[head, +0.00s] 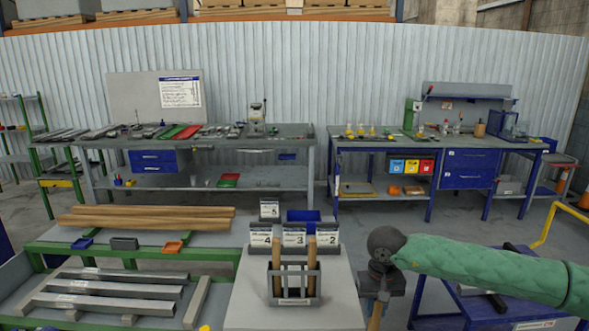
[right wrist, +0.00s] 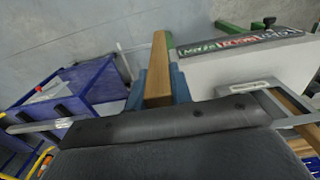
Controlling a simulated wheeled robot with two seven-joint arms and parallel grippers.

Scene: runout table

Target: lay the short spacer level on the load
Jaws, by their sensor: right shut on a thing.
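My right gripper (head: 379,296), under the green-sleeved arm, is shut on a short wooden spacer (head: 376,316), which hangs down at the right of the white stand. In the right wrist view the spacer (right wrist: 159,62) sits between the blue fingers (right wrist: 158,90). Its far end is clear of them. The load seems to be the grey metal bars (head: 110,288) lying side by side at lower left, well away from this gripper. A dark rack (head: 296,299) on the stand holds two more upright wooden pieces (head: 276,255). My left gripper is not in view.
The white stand (head: 240,308) carries numbered cards (head: 294,235) behind the rack. Long wooden beams (head: 150,213) lie on the green-framed table behind the bars. A blue cart (head: 450,305) stands under my right arm. Workbenches line the back wall.

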